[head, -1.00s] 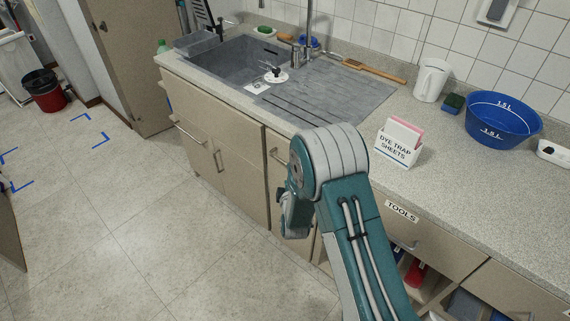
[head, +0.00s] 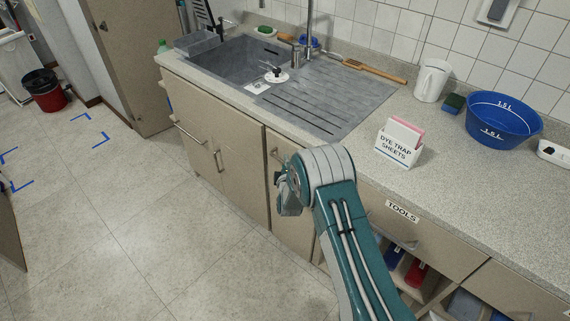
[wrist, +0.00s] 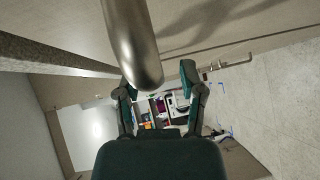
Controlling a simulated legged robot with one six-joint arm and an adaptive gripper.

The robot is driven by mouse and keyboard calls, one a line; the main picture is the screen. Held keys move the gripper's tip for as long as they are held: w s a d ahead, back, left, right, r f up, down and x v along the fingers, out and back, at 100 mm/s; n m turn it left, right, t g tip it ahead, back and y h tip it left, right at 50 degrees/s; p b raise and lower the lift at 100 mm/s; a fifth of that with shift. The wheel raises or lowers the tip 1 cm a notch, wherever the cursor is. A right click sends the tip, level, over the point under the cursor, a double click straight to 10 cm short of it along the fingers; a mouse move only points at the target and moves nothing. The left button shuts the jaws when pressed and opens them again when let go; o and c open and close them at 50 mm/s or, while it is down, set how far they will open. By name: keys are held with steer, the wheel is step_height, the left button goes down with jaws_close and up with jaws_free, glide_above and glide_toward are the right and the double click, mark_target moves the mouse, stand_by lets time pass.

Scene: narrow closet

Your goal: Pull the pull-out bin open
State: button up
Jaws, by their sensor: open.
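The beige narrow cabinet front (head: 290,232) right of the sink doors appears to be the pull-out bin. It looks flush with its neighbours. A bit of its metal handle (head: 274,155) shows beside my arm in the head view. In the wrist view a thick metal bar handle (wrist: 134,45) is very close, its rounded lower end near the space between my fingers. My gripper (wrist: 158,80) is open, with one finger on each side of that end. I cannot tell whether they touch. In the head view my arm hides most of the gripper and handle.
The counter above holds a sink (head: 235,65), a dye trap sheets box (head: 399,145), a white jug (head: 432,80) and a blue basin (head: 500,120). A tools drawer (head: 420,232) and open shelves lie to the right. The floor (head: 130,235) in front is clear.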

steer(key=shift+w, duration=0.1)
jaws_close()
steer(key=s+a, duration=1)
steer(key=s, duration=0.4)
steer(key=s+a, duration=1.1)
steer(key=s, duration=0.3)
steer(key=shift+s+a+f, duration=0.15)
steer(key=shift+a+f, duration=0.05)
steer(key=shift+a, duration=0.1)
jaws_free()
steer(key=shift+a, duration=0.1)
steer(key=shift+r, duration=0.1)
